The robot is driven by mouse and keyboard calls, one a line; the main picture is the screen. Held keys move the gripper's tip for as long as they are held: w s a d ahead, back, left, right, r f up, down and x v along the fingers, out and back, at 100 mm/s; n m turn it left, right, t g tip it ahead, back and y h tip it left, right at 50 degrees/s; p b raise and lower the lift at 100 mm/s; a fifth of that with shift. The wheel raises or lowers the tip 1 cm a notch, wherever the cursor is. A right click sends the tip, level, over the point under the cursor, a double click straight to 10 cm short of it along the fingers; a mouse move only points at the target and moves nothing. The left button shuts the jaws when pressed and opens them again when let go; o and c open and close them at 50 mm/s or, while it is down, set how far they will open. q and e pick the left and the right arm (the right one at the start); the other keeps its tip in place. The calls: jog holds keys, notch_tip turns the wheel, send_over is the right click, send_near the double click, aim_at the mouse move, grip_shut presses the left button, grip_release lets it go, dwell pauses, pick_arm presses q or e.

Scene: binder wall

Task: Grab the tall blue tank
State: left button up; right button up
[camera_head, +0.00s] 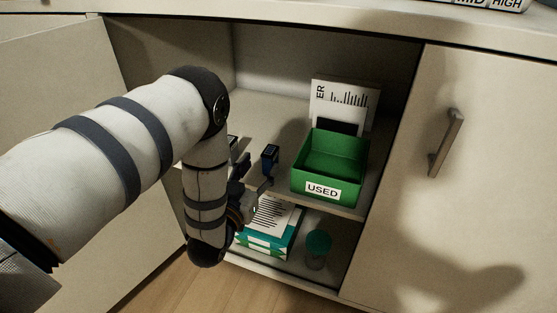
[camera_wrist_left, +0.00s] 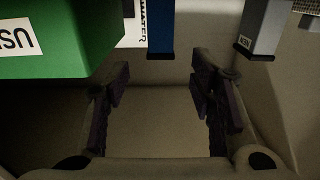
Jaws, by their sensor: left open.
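The blue tank (camera_head: 270,158) stands upright on the upper shelf inside the open cabinet, left of the green box. In the left wrist view the blue tank (camera_wrist_left: 160,30) enters from the top edge, and the rest of it is cut off. My left gripper (camera_head: 259,190) is at the shelf's front edge, near the tank and partly hidden by my arm. In the left wrist view my left gripper (camera_wrist_left: 161,88) has its fingers apart with nothing between them, roughly in line with the tank. My right gripper is not in view.
A green box labelled USED (camera_head: 322,190) stands right of the tank; a white card (camera_head: 345,97) is behind it. A grey tank (camera_wrist_left: 264,30) shows at the wrist view's right. A teal-and-white box (camera_head: 268,228) and teal-lidded jar (camera_head: 317,250) sit below. The right door (camera_head: 480,170) is shut.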

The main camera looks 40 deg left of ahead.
aim_at(266, 158)
pick_arm(q)
jog(key=b+x, duration=0.1)
jog(key=x, duration=0.6)
jog(key=shift+w+a+f+b, duration=0.1)
jog(key=shift+w+f+b, duration=0.05)
jog(key=shift+w+b, duration=0.2)
grip_shut()
